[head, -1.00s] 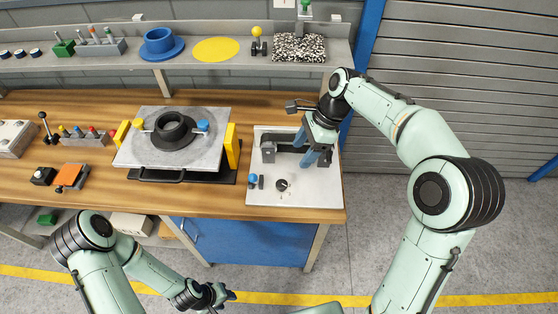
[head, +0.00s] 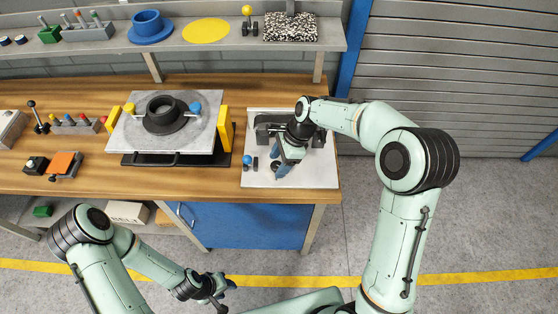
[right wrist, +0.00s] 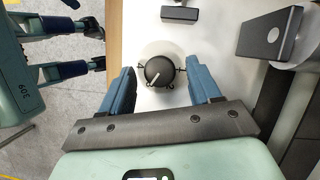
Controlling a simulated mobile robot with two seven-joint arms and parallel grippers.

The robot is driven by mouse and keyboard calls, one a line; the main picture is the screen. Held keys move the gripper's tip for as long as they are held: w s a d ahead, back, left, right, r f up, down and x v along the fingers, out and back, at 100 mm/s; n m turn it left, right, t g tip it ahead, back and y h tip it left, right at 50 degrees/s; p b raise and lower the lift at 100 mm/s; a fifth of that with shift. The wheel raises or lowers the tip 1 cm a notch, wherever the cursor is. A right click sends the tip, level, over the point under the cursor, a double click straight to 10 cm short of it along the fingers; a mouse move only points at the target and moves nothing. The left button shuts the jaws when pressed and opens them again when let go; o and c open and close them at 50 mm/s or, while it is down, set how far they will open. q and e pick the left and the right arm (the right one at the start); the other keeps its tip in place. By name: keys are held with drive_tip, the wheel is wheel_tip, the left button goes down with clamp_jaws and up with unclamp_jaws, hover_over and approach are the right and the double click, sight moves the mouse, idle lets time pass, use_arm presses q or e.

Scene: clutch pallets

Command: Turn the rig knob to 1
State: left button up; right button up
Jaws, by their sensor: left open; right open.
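The rig is a white panel (head: 310,178) at the right end of the bench. Its round black knob (right wrist: 159,72) has a white pointer line and faint marks around it; I cannot read the numbers. In the right wrist view the line slants to the lower left. My right gripper (head: 282,168) is over the panel, open; its blue fingers (right wrist: 160,85) stand on either side of the knob, with visible gaps. In the head view the gripper largely hides the knob. My left gripper (head: 219,289) is open and empty, low in front of the bench; it shows in the right wrist view (right wrist: 90,55).
A small blue-topped control (head: 247,161) and a dark block sit left of the knob. A dark bracketed unit (head: 268,127) stands behind it. A grey plate with a black ring (head: 165,115) and yellow side blocks is further left. A shelf (head: 230,49) runs along the back.

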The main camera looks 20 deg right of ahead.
drive_tip(key=c, duration=1)
